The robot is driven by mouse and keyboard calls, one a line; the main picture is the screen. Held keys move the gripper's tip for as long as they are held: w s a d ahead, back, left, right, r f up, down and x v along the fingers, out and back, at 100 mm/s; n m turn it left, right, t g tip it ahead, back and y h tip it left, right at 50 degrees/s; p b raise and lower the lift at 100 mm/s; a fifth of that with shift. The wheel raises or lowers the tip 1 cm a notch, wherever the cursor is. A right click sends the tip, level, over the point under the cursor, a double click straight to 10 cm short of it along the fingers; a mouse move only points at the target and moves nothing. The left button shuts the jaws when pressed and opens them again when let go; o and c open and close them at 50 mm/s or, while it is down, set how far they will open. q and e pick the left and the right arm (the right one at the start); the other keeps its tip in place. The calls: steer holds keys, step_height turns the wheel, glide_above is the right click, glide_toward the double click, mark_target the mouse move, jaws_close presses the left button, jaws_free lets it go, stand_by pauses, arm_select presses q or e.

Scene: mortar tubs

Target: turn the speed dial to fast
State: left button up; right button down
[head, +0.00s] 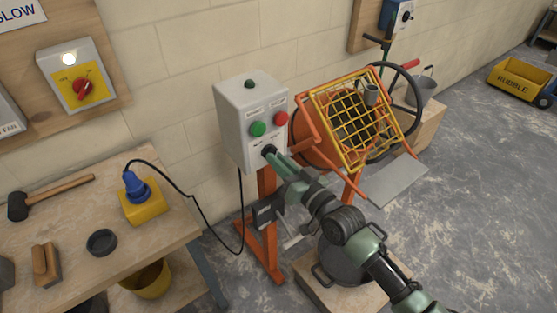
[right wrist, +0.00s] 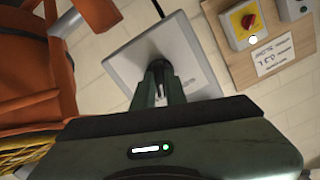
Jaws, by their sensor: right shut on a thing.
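The grey control box (head: 240,120) stands on an orange post in the head view. Its front carries a green button (head: 258,129), a red button (head: 281,118) and a black speed dial (head: 268,150) low down. My right gripper (head: 275,156) reaches the dial from the lower right and is shut on it. In the right wrist view the two fingers (right wrist: 160,85) close around the dark dial (right wrist: 158,66) in front of the grey box face (right wrist: 190,60). The fingers hide much of the dial, and its setting cannot be read. My left gripper is in neither view.
An orange mixer with a yellow grid (head: 350,120) stands right of the box. A wall switch with a red knob (head: 83,90) hangs at the left. A wooden bench (head: 60,215) holds a mallet, a brush and a yellow socket box (head: 143,204). A black cable hangs beside the post.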

steer(key=shift+f+m, duration=0.1)
steer(key=shift+m, duration=1.1)
steer(key=c, duration=1.4)
jaws_free()
steer(key=shift+c, duration=0.2)
steer(key=b+v, duration=0.1)
steer(key=v, duration=0.7)
steer(key=shift+w, duration=0.1)
